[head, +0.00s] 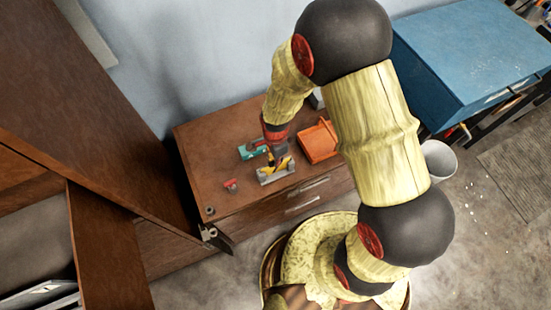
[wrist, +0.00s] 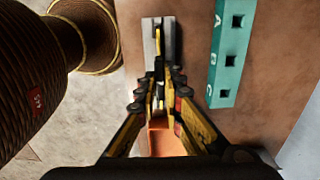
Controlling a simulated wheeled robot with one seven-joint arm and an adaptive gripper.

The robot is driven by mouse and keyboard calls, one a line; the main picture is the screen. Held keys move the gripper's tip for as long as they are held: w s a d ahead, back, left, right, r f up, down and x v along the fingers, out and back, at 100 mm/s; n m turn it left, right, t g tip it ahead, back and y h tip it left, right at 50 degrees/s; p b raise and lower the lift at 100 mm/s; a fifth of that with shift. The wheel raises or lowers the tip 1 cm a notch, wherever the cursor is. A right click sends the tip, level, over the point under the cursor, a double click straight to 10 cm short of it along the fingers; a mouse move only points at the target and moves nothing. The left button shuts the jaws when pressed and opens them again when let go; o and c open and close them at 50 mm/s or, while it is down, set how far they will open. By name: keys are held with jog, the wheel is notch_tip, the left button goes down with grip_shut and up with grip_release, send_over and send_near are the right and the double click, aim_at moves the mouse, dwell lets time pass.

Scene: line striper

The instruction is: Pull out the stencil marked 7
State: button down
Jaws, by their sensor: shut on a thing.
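My gripper (head: 273,160) points down at the grey slotted block (head: 279,175) on the brown cabinet top. In the wrist view its yellow and black fingers (wrist: 160,84) are closed on a thin, edge-on piece that I take to be the stencil (wrist: 160,93). No number can be read on it. The grey block (wrist: 150,30) lies just beyond the fingertips in that view. I cannot tell whether the stencil's lower edge is still in the slot. A teal block (head: 250,151) with square holes and letters stands beside; it also shows in the wrist view (wrist: 228,70).
An orange tray (head: 318,142) sits right of the grey block. A small red item (head: 231,185) lies to the left, and a small dark ring (head: 210,210) near the front corner. A tall brown door or panel (head: 100,110) rises at left. A blue cabinet (head: 470,50) stands at right.

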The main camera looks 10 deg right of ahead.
jog(key=shift+r+p, duration=0.55)
jog(key=shift+r, duration=0.2)
dwell(0.4)
notch_tip(320, 180, up, 8)
jog(key=p, duration=0.6)
dwell(1.0)
